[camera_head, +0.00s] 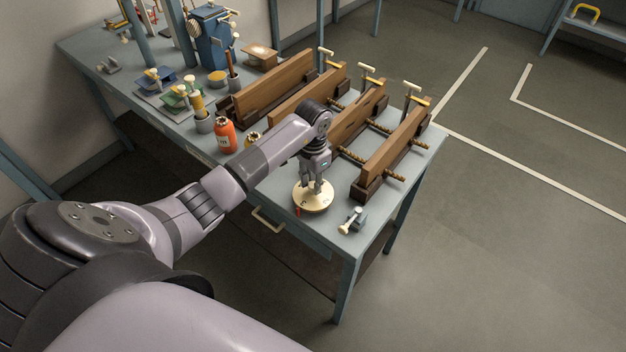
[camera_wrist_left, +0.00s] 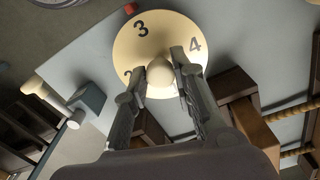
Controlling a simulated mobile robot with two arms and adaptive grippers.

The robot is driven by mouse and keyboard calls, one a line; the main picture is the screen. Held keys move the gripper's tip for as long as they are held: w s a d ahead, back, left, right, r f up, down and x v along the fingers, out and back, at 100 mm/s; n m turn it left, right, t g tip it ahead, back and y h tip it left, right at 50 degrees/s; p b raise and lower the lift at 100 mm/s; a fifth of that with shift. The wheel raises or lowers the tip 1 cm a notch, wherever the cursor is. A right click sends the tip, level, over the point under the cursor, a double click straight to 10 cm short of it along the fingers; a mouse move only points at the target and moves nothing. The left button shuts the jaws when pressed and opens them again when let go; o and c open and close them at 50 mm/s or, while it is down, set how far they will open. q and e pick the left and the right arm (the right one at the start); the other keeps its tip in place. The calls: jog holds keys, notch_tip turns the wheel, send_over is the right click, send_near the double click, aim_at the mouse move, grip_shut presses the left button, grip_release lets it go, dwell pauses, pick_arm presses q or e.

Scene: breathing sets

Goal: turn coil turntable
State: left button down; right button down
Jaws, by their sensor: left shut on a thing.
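The coil turntable (camera_head: 313,199) is a cream disc lying near the front edge of the bench. In the left wrist view the disc (camera_wrist_left: 139,51) carries dark numerals, with 3 and 4 readable and another partly hidden by a finger. A pale round knob (camera_wrist_left: 160,72) stands at its centre. My left gripper (camera_head: 316,186) points down over the disc and is shut on the knob, with a finger on each side in the left wrist view (camera_wrist_left: 158,82). A small red marker (camera_head: 298,211) sits at the disc's rim. My right gripper is not in view.
Wooden boards in clamps (camera_head: 395,150) stand just right of the disc. A small grey block with a pale-knobbed lever (camera_head: 352,220) is at the front right corner. An orange bottle (camera_head: 226,137) and a blue machine (camera_head: 212,40) stand farther back.

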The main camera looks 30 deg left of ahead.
pick_arm(q)
jog(key=c, duration=1.3)
grip_release()
jog(key=shift+c, duration=0.2)
jog(key=shift+r, duration=0.35)
notch_tip(320, 180, up, 7)
jog(key=shift+f, duration=0.1)
